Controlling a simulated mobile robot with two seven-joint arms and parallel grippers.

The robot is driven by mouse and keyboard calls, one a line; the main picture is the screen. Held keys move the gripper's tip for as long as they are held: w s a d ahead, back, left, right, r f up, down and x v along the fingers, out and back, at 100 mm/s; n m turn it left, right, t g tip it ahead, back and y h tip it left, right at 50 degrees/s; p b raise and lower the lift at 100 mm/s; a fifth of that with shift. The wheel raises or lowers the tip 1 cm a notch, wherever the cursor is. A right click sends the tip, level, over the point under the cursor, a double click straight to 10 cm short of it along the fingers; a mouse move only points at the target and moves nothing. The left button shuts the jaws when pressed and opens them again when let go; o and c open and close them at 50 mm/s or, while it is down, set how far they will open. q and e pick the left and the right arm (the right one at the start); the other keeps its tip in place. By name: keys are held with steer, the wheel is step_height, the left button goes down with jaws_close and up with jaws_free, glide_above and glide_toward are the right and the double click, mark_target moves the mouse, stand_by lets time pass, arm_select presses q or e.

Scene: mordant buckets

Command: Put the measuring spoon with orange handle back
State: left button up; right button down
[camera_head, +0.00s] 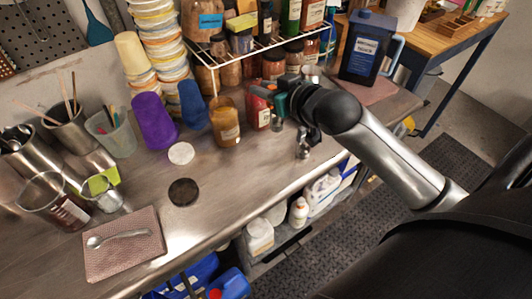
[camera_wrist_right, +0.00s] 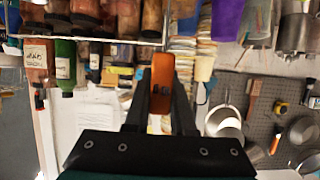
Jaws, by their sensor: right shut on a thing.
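My right gripper (camera_head: 264,94) is over the bench beside the wire shelf, with its arm coming in from the right. In the right wrist view, its two dark fingers are shut on an orange handle (camera_wrist_right: 162,80), which I take to be the measuring spoon's. The spoon's bowl cannot be made out in either view. A pegboard with hanging pans and utensils shows in the right wrist view (camera_wrist_right: 270,120), and a pegboard is at the upper left of the head view (camera_head: 40,45). My left gripper is not in view.
A wire shelf (camera_head: 262,48) holds several jars and bottles. An amber jar (camera_head: 224,122), a purple cup (camera_head: 153,122) and a blue cup (camera_head: 193,104) stand near the gripper. A metal spoon (camera_head: 118,238) lies on a pink cloth (camera_head: 138,262). The bench's front middle is mostly clear.

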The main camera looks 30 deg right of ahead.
step_height(320, 180, down, 18)
steer(key=b, duration=0.3)
steer(key=shift+r, duration=0.2)
steer(key=shift+f, duration=0.15)
steer(key=c, duration=0.8)
jaws_free()
steer(key=shift+o, duration=0.2)
steer(key=p+v, duration=0.1)
steer(key=v, duration=1.1)
steer(key=shift+r, duration=0.2)
steer(key=shift+d, duration=0.1)
